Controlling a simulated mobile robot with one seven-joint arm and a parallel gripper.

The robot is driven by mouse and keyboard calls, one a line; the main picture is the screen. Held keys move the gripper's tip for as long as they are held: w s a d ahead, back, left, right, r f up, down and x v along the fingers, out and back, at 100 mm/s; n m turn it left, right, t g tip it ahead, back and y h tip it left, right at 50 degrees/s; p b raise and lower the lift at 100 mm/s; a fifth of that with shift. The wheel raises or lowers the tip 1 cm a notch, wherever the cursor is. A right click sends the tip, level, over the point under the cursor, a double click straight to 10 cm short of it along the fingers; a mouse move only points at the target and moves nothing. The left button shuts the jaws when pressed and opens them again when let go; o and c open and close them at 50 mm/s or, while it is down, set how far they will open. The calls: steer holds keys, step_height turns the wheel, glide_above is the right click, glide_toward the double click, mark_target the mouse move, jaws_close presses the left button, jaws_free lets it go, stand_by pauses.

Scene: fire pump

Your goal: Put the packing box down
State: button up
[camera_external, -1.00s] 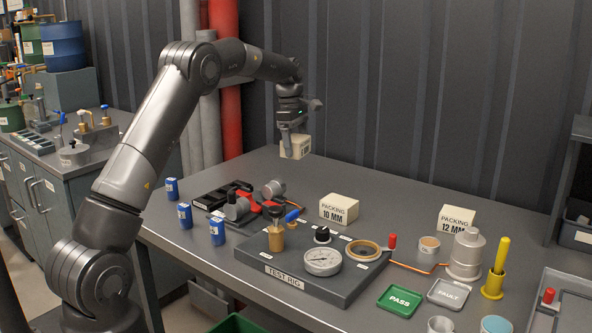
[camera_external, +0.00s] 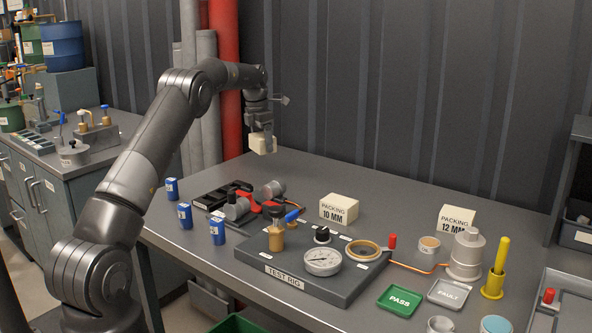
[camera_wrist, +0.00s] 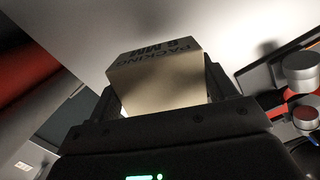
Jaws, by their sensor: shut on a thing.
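The packing box (camera_external: 262,145) is a small cream block held in my gripper (camera_external: 260,137) above the far left part of the bench. In the wrist view the box (camera_wrist: 158,75) sits between the two dark fingers of my gripper (camera_wrist: 165,95), with "PACKING" and what looks like "8 MM" or "6 MM" printed on it. My gripper is shut on it. The box appears to hang a little above the bench top (camera_external: 400,205); the exact gap is hard to tell.
Two other boxes, 10 MM (camera_external: 338,210) and 12 MM (camera_external: 455,219), stand to the right. A black tray with metal and red parts (camera_external: 240,202) lies in front. The test rig (camera_external: 315,270) is nearer the camera. Red and grey pipes (camera_external: 226,80) rise behind the bench.

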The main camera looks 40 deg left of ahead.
glide_above(253, 168)
steer(key=f, duration=0.3)
steer(key=shift+a+f, duration=0.2)
steer(key=shift+f, duration=2.15)
steer(key=o, duration=1.2)
steer(key=shift+f, duration=0.15)
steer(key=shift+c, duration=0.2)
step_height(253, 168, up, 12)
steer(key=s, duration=0.1)
steer(key=shift+s+a, duration=0.2)
steer(key=shift+a, duration=0.1)
